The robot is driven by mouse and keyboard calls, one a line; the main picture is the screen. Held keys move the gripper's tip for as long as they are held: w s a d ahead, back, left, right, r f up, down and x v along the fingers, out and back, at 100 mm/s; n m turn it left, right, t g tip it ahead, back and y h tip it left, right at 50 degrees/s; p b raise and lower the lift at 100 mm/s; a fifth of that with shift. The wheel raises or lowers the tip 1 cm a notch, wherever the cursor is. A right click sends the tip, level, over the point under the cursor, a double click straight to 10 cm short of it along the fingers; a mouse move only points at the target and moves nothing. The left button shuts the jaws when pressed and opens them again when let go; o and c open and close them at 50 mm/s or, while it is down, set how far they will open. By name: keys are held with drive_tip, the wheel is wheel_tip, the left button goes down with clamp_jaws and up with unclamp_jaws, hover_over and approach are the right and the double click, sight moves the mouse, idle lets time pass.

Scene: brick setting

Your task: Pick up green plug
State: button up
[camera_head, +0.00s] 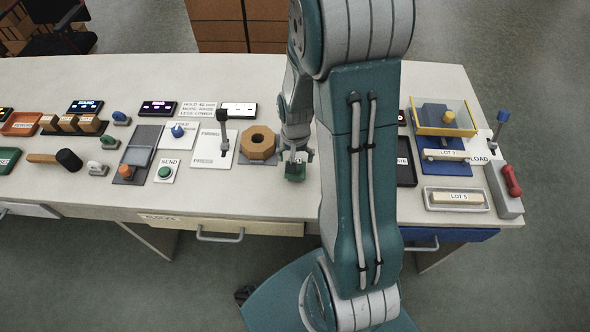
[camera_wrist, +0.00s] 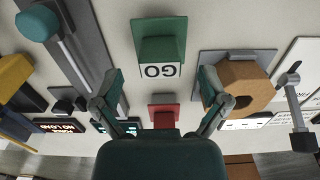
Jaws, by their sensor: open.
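A green block (camera_head: 295,172), which I take to be the green plug, sits on the table just below my gripper (camera_head: 296,157). In the wrist view the green block (camera_wrist: 160,42) is upper middle, with a white label reading GO on its near side. My gripper (camera_wrist: 161,73) is open, with one finger on each side of the label's line and gaps to both. The fingers appear short of the block's main body and nothing is held. In the head view my gripper partly covers the block.
A red block (camera_wrist: 163,115) lies close to the green one. A wooden hex nut (camera_head: 258,144) stands at left on a grey plate. A lever (camera_head: 223,130) is further left. My arm hides the table to the right of the green block.

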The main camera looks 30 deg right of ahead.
sight(300, 174)
wheel_tip(300, 174, down, 3)
drive_tip(key=shift+f, duration=0.2)
drive_tip(key=c, duration=1.2)
drive_tip(key=shift+c, duration=0.2)
drive_tip(key=shift+r, duration=0.15)
